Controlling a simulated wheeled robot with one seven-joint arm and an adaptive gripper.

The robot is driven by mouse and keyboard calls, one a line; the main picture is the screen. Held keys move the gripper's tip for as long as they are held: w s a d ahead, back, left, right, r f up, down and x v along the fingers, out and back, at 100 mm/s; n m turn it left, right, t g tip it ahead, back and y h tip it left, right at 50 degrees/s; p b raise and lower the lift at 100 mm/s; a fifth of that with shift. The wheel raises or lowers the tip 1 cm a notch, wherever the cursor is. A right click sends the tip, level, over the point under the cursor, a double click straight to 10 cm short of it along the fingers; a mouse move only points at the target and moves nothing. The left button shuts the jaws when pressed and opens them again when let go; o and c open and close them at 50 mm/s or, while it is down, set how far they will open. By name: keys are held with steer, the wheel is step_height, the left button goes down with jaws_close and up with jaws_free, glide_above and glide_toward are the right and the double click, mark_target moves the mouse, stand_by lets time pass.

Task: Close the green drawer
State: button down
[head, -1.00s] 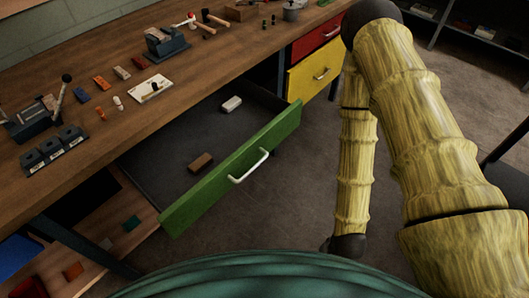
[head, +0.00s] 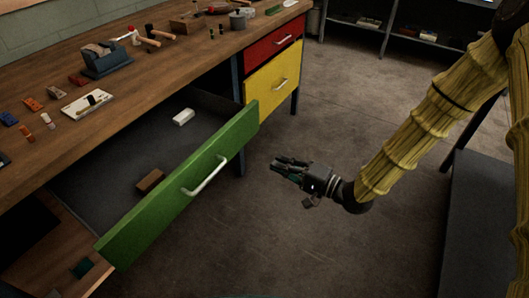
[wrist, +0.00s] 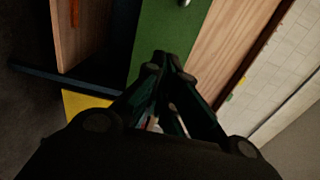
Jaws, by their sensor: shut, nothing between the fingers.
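The green drawer (head: 182,190) is pulled far out from under the workbench, with a pale bar handle (head: 205,175) on its front. Inside it lie a brown block (head: 150,181) and a white block (head: 183,117). My gripper (head: 276,168) is shut and empty, in front of the drawer and to the right of the handle, apart from it. In the wrist view the shut fingers (wrist: 168,62) point toward the green drawer front (wrist: 165,30), and part of the handle (wrist: 184,2) shows at the top edge.
The wooden workbench (head: 130,75) carries tools and small parts. A red drawer (head: 272,47) and a yellow drawer (head: 275,80) are shut at its far end. A lower wooden shelf (head: 65,262) is under the green drawer. The floor (head: 270,240) in front is clear.

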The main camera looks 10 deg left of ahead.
glide_toward(234, 142)
steer(key=x, duration=0.7)
stand_by(0.3)
steer(key=shift+a, duration=0.1)
